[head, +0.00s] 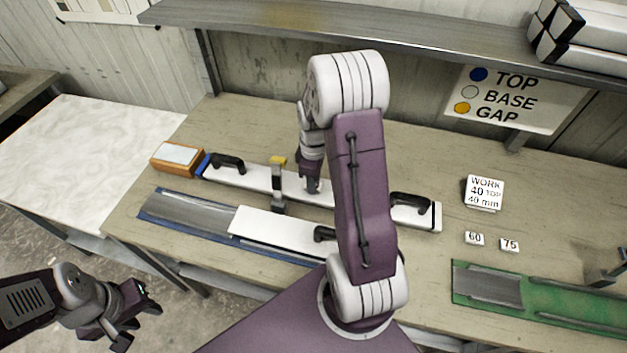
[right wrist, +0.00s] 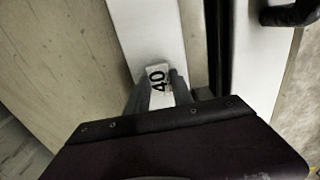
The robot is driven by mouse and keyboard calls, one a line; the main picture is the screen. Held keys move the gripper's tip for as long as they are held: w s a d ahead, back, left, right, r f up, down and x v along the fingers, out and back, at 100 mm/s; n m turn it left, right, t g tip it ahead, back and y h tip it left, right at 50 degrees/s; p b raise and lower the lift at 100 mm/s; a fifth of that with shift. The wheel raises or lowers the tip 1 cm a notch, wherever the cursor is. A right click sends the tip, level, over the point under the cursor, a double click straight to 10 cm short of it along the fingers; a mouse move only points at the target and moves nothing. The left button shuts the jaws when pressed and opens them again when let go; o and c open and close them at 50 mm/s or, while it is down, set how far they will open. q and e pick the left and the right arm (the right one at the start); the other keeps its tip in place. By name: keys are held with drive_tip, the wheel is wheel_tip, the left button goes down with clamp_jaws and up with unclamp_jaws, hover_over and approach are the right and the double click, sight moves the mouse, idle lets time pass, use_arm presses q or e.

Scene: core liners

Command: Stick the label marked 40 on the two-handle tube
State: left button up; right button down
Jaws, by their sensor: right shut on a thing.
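The two-handle tube (head: 253,178) is long and white, with a black handle near each end and a blue left end. It lies across the bench. My right gripper (head: 312,187) is over its middle, partly hidden by my arm. In the right wrist view the gripper (right wrist: 158,92) is shut on the label marked 40 (right wrist: 157,78), above a white tube surface (right wrist: 150,30). I cannot tell whether the label touches the tube. My left gripper (head: 137,313) is open and empty, off the bench at lower left.
A shorter white tube (head: 270,225) with a black handle lies in a blue tray (head: 165,208) in front. Labels 60 (head: 474,238) and 75 (head: 509,244) lie right, near a WORK 40 TOP card (head: 484,191). A green tray (head: 545,291) is at right.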

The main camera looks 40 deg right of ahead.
drive_tip(key=c, duration=0.6)
unclamp_jaws()
drive_tip(key=shift+o, duration=0.2)
wheel_tip(320, 180, up, 7)
drive_tip(key=p, duration=0.7)
drive_tip(key=shift+r, duration=0.1)
